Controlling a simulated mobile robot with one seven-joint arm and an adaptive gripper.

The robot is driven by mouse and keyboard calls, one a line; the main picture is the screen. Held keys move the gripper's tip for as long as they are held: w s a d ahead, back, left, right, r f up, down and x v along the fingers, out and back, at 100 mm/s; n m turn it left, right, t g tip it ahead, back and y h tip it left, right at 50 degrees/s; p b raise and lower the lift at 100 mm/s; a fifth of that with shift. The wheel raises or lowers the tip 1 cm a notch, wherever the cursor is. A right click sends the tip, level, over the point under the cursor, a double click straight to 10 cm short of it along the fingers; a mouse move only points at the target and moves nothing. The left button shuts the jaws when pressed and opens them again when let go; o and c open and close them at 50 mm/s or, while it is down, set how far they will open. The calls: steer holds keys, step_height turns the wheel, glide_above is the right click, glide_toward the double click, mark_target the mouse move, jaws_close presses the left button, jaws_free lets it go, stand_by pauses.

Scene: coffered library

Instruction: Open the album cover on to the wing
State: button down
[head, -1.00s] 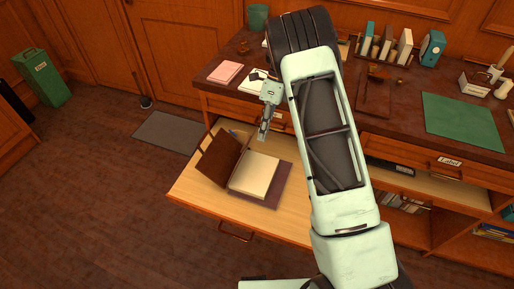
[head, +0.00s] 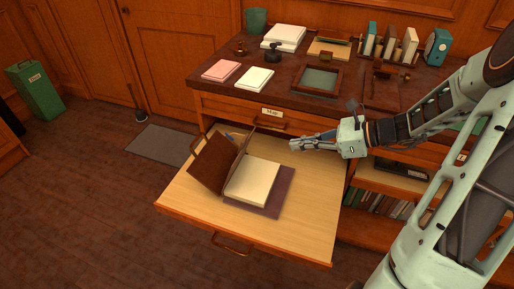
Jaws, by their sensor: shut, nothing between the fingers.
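The album (head: 252,181) lies in the head view on a pulled-out wooden wing (head: 302,228). Its cream page block faces up on a purplish back cover (head: 276,203). Its brown cover (head: 213,163) is swung open to the left and stands tilted, raised over the wing rather than flat on it. My gripper (head: 294,144) is up and to the right of the album, above the wing's back right part. It is shut, empty and apart from the album.
The desk top (head: 300,98) behind holds a wooden tray (head: 318,79), papers, a pink pad (head: 222,70) and upright books. A shelf with books (head: 385,203) is below right. The wing's front and right are bare.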

steer(key=b, duration=0.3)
glide_toward(245, 143)
step_height(245, 143, down, 5)
steer(key=a, duration=0.2)
steer(key=shift+w+a+r, duration=0.5)
steer(key=shift+w+a, duration=0.05)
steer(key=shift+a, duration=0.15)
steer(key=shift+w+a+r, duration=0.45)
steer(key=shift+w+a, duration=0.1)
steer(key=shift+a, duration=0.15)
